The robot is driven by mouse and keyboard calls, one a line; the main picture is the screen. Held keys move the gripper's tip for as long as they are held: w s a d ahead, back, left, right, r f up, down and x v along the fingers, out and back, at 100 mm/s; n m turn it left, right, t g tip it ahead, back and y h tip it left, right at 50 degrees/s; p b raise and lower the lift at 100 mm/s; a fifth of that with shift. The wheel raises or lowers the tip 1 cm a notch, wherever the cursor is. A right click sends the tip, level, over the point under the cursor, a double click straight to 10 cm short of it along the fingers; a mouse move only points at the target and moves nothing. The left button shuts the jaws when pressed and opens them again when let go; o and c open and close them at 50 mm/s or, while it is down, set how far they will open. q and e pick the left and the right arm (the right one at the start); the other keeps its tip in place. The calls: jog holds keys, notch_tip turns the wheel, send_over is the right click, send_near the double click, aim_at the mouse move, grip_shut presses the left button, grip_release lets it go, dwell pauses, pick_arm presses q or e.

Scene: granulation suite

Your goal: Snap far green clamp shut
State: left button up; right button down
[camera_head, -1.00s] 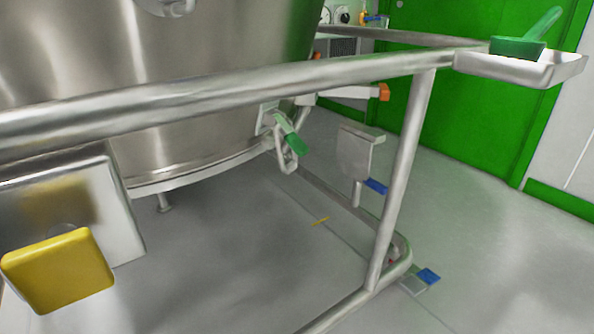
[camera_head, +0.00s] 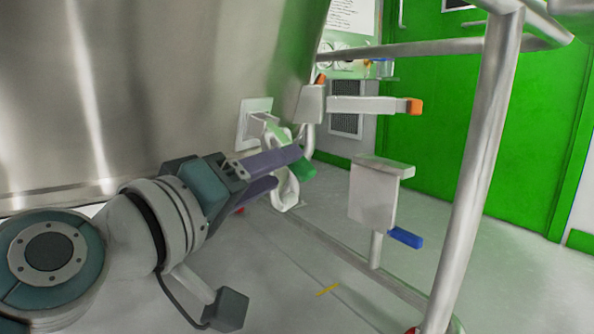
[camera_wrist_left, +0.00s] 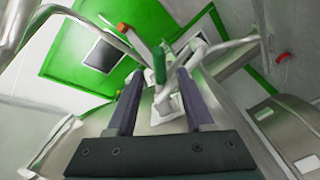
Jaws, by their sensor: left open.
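The far green clamp has a green handle (camera_head: 303,168) and a pale metal loop (camera_head: 285,188) on the side of the big steel vessel (camera_head: 150,90). My left gripper (camera_head: 286,168) is in front of the clamp, its purple fingers open and reaching toward the green handle. The fingers partly cover the clamp in the head view. In the left wrist view, the green handle (camera_wrist_left: 159,62) stands upright beyond and between the two fingertips (camera_wrist_left: 160,85). I cannot tell whether a finger touches it. My right gripper is not in view.
A steel rail frame with an upright post (camera_head: 480,160) stands to the right. A bracket with a blue pedal (camera_head: 405,238) and an orange-tipped lever (camera_head: 413,107) are beyond the clamp. A green door (camera_head: 470,130) is behind. Grey floor lies open below.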

aim_at(291, 167)
pick_arm(q)
jog(key=b+x, duration=0.2)
jog(key=x, duration=0.2)
jog(key=shift+w+d+f, duration=0.1)
jog(key=shift+w+d, duration=0.05)
jog(key=shift+d, duration=0.05)
jog(key=shift+w, duration=0.15)
grip_shut()
dwell(1.2)
